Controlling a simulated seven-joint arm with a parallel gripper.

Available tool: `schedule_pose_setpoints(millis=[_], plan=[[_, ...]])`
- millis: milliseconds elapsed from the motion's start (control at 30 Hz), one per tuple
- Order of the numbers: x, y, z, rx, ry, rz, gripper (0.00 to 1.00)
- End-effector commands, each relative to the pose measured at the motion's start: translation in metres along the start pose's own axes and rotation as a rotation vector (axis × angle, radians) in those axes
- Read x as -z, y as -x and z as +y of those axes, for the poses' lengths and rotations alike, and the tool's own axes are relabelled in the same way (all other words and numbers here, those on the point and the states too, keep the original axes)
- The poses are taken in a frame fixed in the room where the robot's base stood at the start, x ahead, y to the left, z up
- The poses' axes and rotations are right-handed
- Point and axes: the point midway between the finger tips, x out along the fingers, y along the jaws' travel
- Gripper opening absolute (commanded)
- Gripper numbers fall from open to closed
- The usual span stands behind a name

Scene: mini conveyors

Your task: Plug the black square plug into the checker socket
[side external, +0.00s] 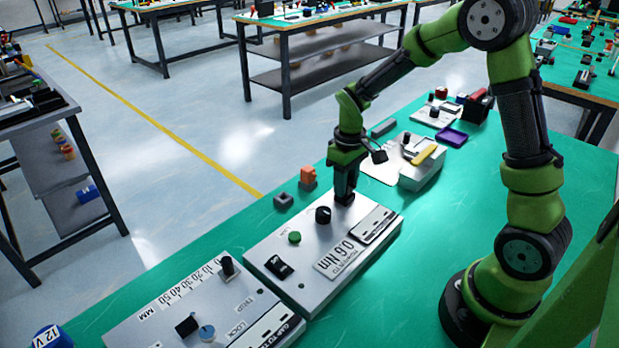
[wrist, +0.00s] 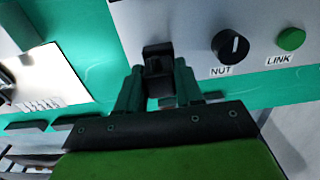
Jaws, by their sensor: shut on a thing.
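My gripper (side external: 345,186) points down over the far corner of the grey panel (side external: 262,249) marked 0.6 Nm. In the wrist view, my gripper (wrist: 158,85) is shut on the black square plug (wrist: 156,51), which sits between the fingertips. The plug's lower end is at or just above the panel face; I cannot tell whether it is seated. No socket opening shows beneath it. The panel carries a black knob (side external: 323,214) labelled NUT in the wrist view, a green button (side external: 294,237) and a black square switch-like part (side external: 279,267).
An orange block (side external: 308,174) and a dark grey block (side external: 284,201) stand on the green table behind the panel. A second panel (side external: 162,304) with a scale lies at the front left. A white device (side external: 421,167) and a purple tray (side external: 452,138) lie farther back. The table's right side is clear.

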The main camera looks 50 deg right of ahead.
Motion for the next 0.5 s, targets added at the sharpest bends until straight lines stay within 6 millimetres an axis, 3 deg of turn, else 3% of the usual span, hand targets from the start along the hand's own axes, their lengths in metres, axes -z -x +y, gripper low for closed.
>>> schedule_pose_setpoints(millis=[167, 200, 367, 500], plan=[[-0.0005, -0.0046, -0.0002, 0.001, -0.001, -0.001, 0.06], [-0.0003, -0.0046, -0.0002, 0.001, -0.001, -0.001, 0.39], [-0.0002, -0.0043, -0.0001, 0.000, -0.001, 0.000, 0.63], [-0.0001, -0.0042, 0.0000, 0.000, -0.001, 0.000, 0.66]])
